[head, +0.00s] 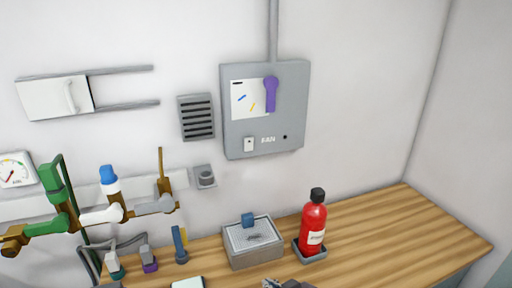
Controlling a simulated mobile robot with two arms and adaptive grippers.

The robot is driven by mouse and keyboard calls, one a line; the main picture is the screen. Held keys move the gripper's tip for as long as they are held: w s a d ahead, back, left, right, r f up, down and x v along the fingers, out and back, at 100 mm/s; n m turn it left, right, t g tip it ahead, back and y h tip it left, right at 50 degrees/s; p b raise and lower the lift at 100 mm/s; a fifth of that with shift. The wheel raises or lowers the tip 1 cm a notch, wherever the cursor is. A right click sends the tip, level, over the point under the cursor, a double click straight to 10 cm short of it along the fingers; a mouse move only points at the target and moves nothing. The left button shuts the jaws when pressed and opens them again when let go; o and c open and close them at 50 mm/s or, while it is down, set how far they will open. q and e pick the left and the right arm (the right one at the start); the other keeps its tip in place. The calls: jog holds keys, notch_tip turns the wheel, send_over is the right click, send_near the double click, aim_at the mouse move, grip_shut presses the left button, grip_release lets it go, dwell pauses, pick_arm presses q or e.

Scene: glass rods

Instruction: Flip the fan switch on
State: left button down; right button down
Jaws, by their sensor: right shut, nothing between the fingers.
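The fan switch (249,144) is a small white rocker at the lower left of a grey wall box (292,100). The word FAN is printed to its right, with a small dark dot beyond. I cannot tell which way the switch is set. My right gripper (272,284) shows only at the bottom edge, shut and empty, well below the box and apart from the switch. My left gripper is not in view.
A purple lever (271,95) sits on the box above the switch. A red bottle (313,225) and a grey box with a blue knob (253,247) stand on the wooden counter (400,232). Coloured pipes (100,215) fill the left. The counter's right side is clear.

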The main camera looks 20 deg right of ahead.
aim_at(249, 141)
jog(key=w+d+r+t, duration=0.1)
jog(key=w+r+t, duration=0.2)
jog(key=r, duration=0.5)
jog(key=w+d+r+m+t, duration=0.1)
jog(key=w+d+r+t, duration=0.1)
jog(key=w+r, duration=0.4)
jog(key=w+d+r+t+h, duration=0.1)
jog(key=w+r+t, duration=0.3)
jog(key=r, duration=0.6)
jog(key=shift+w+d+r+m, duration=0.3)
jog(key=shift+w+r+m, duration=0.1)
jog(key=shift+w, duration=0.35)
jog(key=w+p, duration=0.1)
jog(key=w, duration=0.3)
jog(key=w+r+p, duration=0.1)
jog(key=w, duration=0.3)
jog(key=w+r+p, duration=0.1)
jog(key=w+p, duration=0.1)
jog(key=w, duration=0.2)
jog(key=shift+w+a, duration=0.2)
jog(key=shift+w, duration=0.7)
